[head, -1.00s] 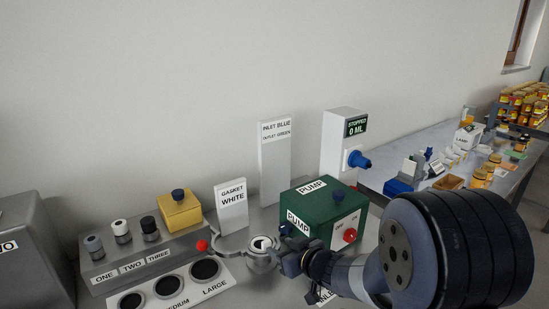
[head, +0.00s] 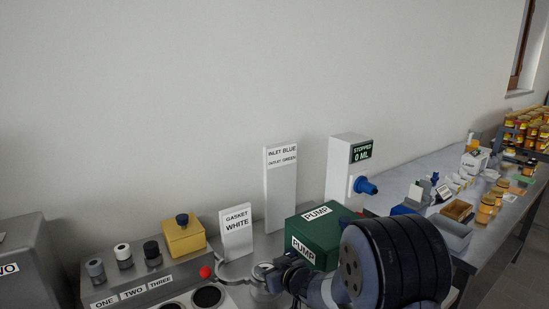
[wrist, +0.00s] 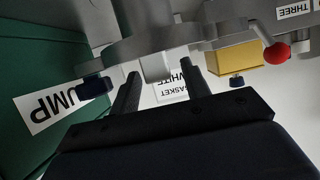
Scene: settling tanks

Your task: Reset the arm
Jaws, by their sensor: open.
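My gripper (head: 268,272) is in the lower middle of the head view, in front of the green pump box (head: 316,232). Its dark fingers also show in the wrist view (wrist: 160,88), spread apart with nothing held between them. In the wrist view, which looks upside down, the pump box (wrist: 40,80) is at the left and a grey metal fitting lies just past the fingertips. My arm hides part of the pump box and the bench in the head view.
A white gasket sign (head: 237,230), a tall inlet/outlet sign (head: 281,190) and a white meter reading "STOPPED 0 ML" (head: 346,165) stand behind. At left are a yellow block (head: 184,236), a red knob (head: 206,272) and several small cylinders. A cluttered table (head: 400,170) extends right.

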